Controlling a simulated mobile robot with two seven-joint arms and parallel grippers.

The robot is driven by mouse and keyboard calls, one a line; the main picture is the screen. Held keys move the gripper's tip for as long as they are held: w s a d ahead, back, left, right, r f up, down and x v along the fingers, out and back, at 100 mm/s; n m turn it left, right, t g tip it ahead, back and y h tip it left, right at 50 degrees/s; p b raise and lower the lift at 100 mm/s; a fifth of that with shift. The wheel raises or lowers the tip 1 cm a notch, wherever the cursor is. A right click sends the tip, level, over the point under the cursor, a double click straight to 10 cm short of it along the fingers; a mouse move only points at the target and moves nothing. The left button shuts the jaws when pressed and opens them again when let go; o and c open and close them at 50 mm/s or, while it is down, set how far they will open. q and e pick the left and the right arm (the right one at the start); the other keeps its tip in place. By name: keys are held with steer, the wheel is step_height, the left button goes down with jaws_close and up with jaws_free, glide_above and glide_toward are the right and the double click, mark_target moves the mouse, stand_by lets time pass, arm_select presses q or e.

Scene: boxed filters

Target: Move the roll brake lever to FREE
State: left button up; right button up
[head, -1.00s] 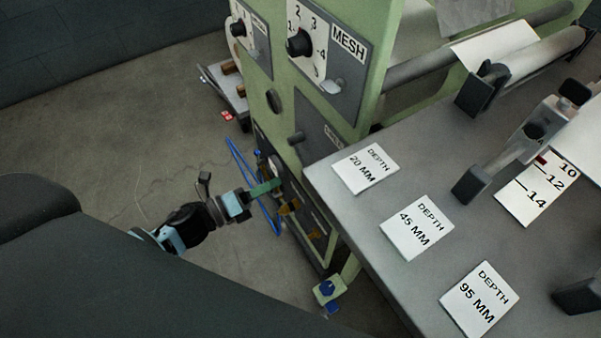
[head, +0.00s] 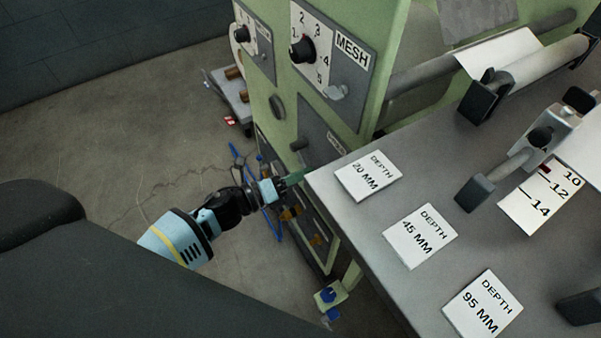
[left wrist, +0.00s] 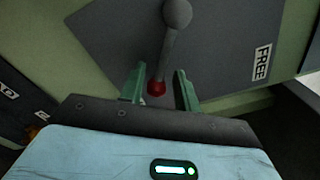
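The roll brake lever (left wrist: 166,50) is a grey rod with a round grey end and a red tip, on a dark plate, in the left wrist view. The red tip lies between the two green fingers of my left gripper (left wrist: 160,82), which are apart, with gaps on both sides. A white FREE label (left wrist: 262,62) is on the plate to the right of the lever. In the head view my left gripper (head: 295,178) is at the dark plate (head: 322,143) beside the table corner; the lever's red tip is hidden there. My right gripper is not in view.
The grey table (head: 410,180) with depth cards (head: 368,176) stands close right of my left gripper. Blue hoses (head: 238,158) hang below left. Open floor (head: 110,150) lies to the left.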

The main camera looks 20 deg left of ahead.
arm_select(q)
steer(key=shift+w+d, duration=0.1)
steer(key=shift+c, duration=0.4)
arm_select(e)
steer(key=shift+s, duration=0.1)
arm_select(q)
steer(key=shift+f, duration=0.1)
jaws_close()
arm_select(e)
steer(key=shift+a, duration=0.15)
